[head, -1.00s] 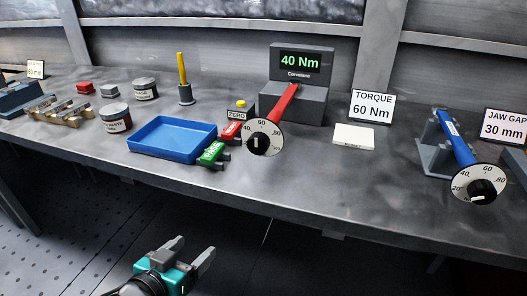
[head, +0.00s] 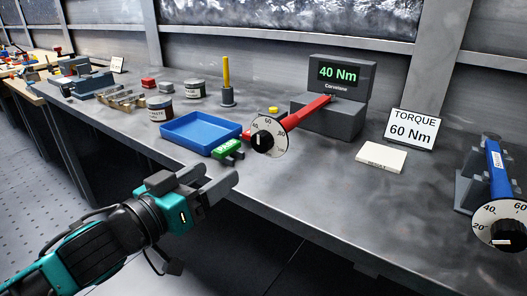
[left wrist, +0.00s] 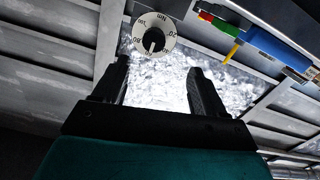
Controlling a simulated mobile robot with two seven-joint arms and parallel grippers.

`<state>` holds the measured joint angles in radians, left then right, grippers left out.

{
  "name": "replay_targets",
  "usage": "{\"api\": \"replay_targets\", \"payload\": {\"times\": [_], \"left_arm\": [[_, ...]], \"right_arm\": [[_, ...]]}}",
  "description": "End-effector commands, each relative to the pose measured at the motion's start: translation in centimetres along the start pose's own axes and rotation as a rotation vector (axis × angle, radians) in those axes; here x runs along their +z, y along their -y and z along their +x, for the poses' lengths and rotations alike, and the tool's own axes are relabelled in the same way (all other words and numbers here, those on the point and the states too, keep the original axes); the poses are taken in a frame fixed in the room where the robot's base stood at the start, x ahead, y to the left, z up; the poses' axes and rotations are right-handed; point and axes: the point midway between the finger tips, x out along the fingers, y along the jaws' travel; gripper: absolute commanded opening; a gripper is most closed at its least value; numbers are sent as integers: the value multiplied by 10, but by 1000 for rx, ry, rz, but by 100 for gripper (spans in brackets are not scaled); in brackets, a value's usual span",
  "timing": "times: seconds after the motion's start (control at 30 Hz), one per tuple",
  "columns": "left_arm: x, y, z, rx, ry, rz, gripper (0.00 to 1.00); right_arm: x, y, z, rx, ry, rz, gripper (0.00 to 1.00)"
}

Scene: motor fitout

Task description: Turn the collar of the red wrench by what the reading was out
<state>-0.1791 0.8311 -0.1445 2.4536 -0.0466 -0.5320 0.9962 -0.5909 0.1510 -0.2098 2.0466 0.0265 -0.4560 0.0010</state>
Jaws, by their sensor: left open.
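The red wrench (head: 306,112) lies with its far end in the grey tester (head: 327,112), whose screen reads 40 Nm. Its near end carries a white round scale (head: 281,138) with a black collar (head: 263,142) and a pale pointer mark. A card (head: 412,128) reads TORQUE 60 Nm. My left gripper (head: 226,180) is open and empty, in front of the bench edge and apart from the wrench. In the left wrist view, which looks upside down, the open fingers (left wrist: 157,80) show below the scale (left wrist: 140,22). My right gripper is out of view.
A blue tray (head: 187,126) and a green-handled piece (head: 228,149) lie left of the scale. A yellow rod (head: 226,72) stands behind. A blue wrench (head: 498,170) with its own dial sits at the right. A white pad (head: 381,157) lies before the card.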

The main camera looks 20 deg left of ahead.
Motion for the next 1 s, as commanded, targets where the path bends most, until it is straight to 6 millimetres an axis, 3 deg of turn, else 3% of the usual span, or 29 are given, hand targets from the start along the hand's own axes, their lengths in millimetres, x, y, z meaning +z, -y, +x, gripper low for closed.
{"api": "replay_targets", "payload": {"times": [0.37,1.0], "left_arm": [[-10,-5,7,16,-19,-8,72],[-12,-6,90,16,-19,-7,72]], "right_arm": [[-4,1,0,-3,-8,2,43],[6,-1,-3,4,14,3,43]]}}
